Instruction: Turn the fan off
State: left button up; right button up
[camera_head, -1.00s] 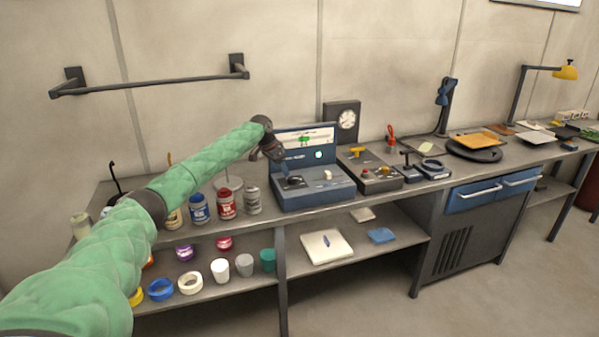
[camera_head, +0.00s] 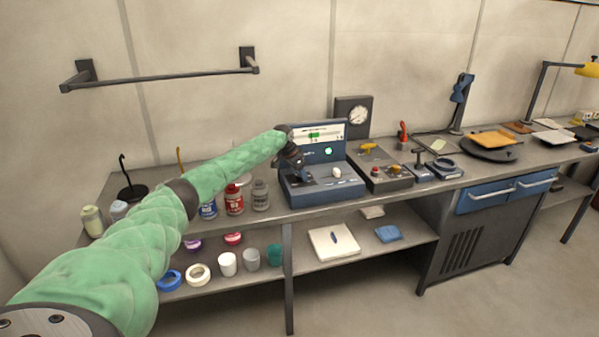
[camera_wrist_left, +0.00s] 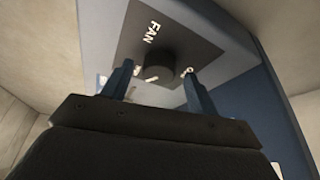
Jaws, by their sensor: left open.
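The fan knob (camera_wrist_left: 159,66) is a round dark knob on a dark plate lettered FAN in the left wrist view. A white mark shows beside it, near the left finger. The plate belongs to the blue control console (camera_head: 325,190) on the bench in the head view. My left gripper (camera_wrist_left: 158,82) is open, with one finger on each side of the knob. Whether the fingers touch it I cannot tell. In the head view my left gripper (camera_head: 297,176) is over the console's left part and hides the knob. My right gripper is not in view.
Paint cans, such as the red one (camera_head: 233,202), stand left of the console. A grey box with a yellow lever and red button (camera_head: 376,170) stands close on its right. The lower shelf holds cups and rolls.

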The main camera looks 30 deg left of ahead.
pick_arm(q)
jog(key=shift+d, duration=0.1)
jog(key=shift+w+f, duration=0.1)
jog(key=shift+f, duration=0.15)
jog(key=c, duration=1)
jog(key=shift+r, duration=0.1)
